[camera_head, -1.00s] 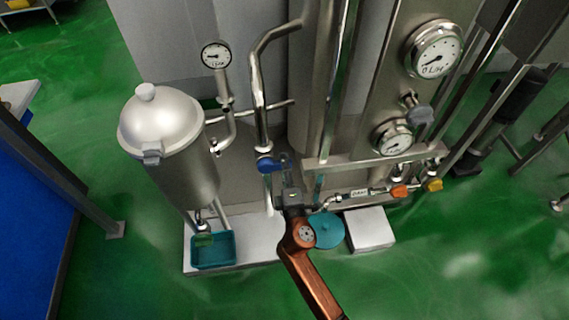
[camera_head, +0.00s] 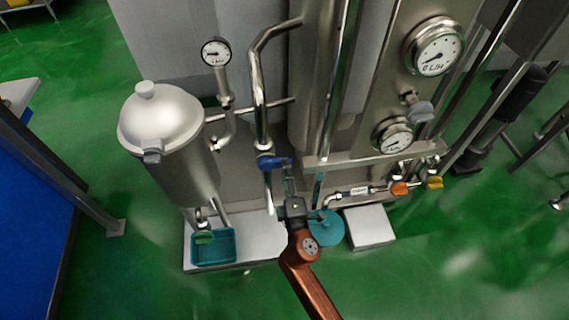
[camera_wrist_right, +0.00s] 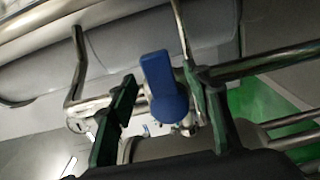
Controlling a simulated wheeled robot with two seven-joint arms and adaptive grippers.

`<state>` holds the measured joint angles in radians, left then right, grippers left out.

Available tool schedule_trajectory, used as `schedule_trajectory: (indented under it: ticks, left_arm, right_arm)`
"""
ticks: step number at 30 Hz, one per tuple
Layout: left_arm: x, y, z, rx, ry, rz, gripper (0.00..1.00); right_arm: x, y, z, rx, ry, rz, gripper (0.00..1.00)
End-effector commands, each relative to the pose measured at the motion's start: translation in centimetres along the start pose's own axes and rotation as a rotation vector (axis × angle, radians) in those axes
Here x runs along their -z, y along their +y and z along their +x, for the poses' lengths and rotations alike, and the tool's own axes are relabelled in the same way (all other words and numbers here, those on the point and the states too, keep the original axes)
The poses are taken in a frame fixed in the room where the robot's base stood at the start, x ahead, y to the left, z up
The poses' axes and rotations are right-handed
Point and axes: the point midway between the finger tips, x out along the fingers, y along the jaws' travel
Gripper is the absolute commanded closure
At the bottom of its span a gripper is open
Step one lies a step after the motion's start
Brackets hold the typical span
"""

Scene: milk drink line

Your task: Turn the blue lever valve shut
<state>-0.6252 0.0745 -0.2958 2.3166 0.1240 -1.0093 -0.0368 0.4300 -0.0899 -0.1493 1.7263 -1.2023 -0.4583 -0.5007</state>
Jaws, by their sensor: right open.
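The blue lever valve (camera_head: 270,161) sits on the vertical steel pipe between the steel vessel and the tall column. Its blue handle points to the right in the head view. My right gripper (camera_head: 288,180) is just below and beside the handle, its fingers pointing up towards it. In the right wrist view the blue handle (camera_wrist_right: 164,88) shows between the two dark green fingers of the open right gripper (camera_wrist_right: 160,81). Gaps show on both sides, and I cannot tell whether either finger touches it. My left gripper is not in view.
A lidded steel vessel (camera_head: 165,130) stands left, above a teal tray (camera_head: 228,246). A pressure gauge (camera_head: 216,52) is near the pipe. Orange (camera_head: 399,188) and yellow (camera_head: 434,182) valve handles are to the right. A white block (camera_head: 370,228) is on the green floor.

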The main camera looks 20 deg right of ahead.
Motion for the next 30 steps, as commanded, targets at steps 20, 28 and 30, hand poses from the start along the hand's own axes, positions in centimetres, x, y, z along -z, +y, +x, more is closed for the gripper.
schedule_trajectory:
  ticks: [20,28,30]
  left_arm:
    - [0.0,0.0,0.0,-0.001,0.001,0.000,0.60]
    - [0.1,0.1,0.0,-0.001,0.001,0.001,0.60]
    - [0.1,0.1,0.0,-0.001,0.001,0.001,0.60]
  right_arm:
    - [0.0,0.0,-7.9,0.001,-0.001,0.001,0.55]
    - [0.0,0.0,-7.9,0.001,-0.001,0.000,0.55]
    - [0.0,0.0,-7.9,0.001,-0.001,0.000,0.55]
